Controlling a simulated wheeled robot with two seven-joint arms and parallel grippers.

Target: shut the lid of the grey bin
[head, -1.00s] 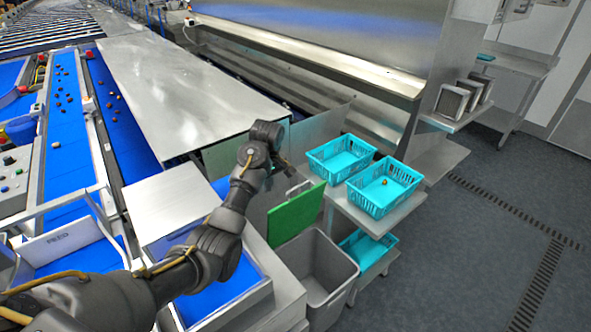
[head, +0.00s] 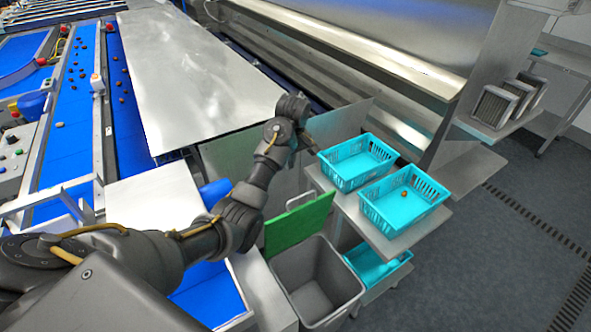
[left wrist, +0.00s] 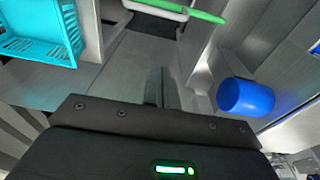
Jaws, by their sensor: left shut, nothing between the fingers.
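The grey bin (head: 290,268) stands open on the floor at the lower middle of the head view. Its green lid (head: 297,224) stands raised at the bin's back edge, with a pale handle (head: 300,200) on its upper edge. My left gripper (head: 312,146) is shut and empty, above and beyond the lid, apart from it. In the left wrist view, the shut fingers (left wrist: 158,88) point at a grey surface. The lid's green edge (left wrist: 206,16) shows at the top there. My right gripper is not in view.
Two turquoise crates (head: 345,178) (head: 397,220) stand on a shelf right of the bin, one holding a small brown item. A third crate (head: 372,268) sits below. A metal table (head: 200,80) and blue belts lie left. Grey floor (head: 470,270) is free at right.

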